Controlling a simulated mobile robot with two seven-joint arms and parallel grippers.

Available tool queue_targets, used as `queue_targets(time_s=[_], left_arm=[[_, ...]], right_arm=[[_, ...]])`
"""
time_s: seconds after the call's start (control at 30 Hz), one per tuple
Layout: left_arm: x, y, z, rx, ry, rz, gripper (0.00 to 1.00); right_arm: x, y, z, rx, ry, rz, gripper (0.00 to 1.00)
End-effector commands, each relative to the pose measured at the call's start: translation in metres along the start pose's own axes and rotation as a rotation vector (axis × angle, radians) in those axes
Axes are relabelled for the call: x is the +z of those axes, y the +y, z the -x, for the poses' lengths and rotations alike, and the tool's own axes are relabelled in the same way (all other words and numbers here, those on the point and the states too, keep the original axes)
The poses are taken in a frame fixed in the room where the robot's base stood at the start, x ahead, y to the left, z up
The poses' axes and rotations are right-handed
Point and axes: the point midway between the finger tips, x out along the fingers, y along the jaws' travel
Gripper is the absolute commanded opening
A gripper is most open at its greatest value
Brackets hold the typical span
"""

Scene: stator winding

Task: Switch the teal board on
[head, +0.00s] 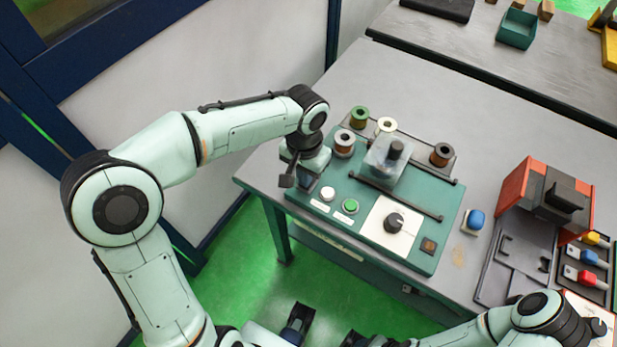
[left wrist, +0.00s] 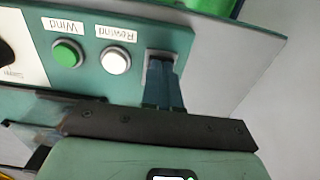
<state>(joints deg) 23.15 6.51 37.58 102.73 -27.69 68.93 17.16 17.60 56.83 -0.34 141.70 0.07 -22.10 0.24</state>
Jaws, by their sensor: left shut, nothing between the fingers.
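The teal board (head: 400,255) sits on the grey table. It carries a green button (head: 350,206) labelled Wind, a white button (head: 327,194) labelled Rewind and a black knob (head: 393,221) on a white plate. A small brown-orange square part (head: 429,246) sits at its right corner. My left gripper (head: 288,182) is shut and empty at the board's left end. In the left wrist view its fingertips (left wrist: 163,78) are beside the white button (left wrist: 116,60), over a dark rectangular part they mostly cover. Whether they touch it I cannot tell.
Spools, including a green one (head: 359,117) and a brown one (head: 442,155), stand behind the board around a clear cover (head: 388,158). To the right are a blue object (head: 473,221), an orange-and-black fixture (head: 545,195) and a tray of coloured-handled tools (head: 587,262).

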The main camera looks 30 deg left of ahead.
Motion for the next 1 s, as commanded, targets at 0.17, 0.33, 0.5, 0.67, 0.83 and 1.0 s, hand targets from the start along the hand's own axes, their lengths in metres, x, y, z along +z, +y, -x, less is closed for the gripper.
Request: queue_targets(time_s=[0.17, 0.33, 0.5, 0.67, 0.83, 1.0], left_arm=[[0.0, 0.0, -0.003, 0.0, 0.0, 0.0, 0.0], [0.0, 0.0, -0.006, 0.0, 0.0, 0.0, 0.0], [0.0, 0.0, -0.006, 0.0, -0.001, 0.0, 0.0], [0.0, 0.0, 0.002, 0.0, -0.001, 0.001, 0.0], [0.0, 0.0, 0.017, -0.001, 0.0, 0.0, 0.0], [0.0, 0.0, 0.03, -0.001, 0.001, 0.0, 0.0]], right_arm=[[0.0, 0.001, -0.002, 0.0, -0.001, 0.0, 0.57], [0.0, 0.002, -0.004, 0.0, -0.001, 0.0, 0.57], [0.0, 0.001, -0.004, 0.0, -0.001, 0.0, 0.57], [0.0, -0.001, 0.003, 0.0, 0.001, 0.0, 0.57], [-0.001, -0.006, 0.014, -0.002, 0.005, 0.002, 0.57], [-0.003, -0.01, 0.025, -0.003, 0.009, 0.003, 0.57]])
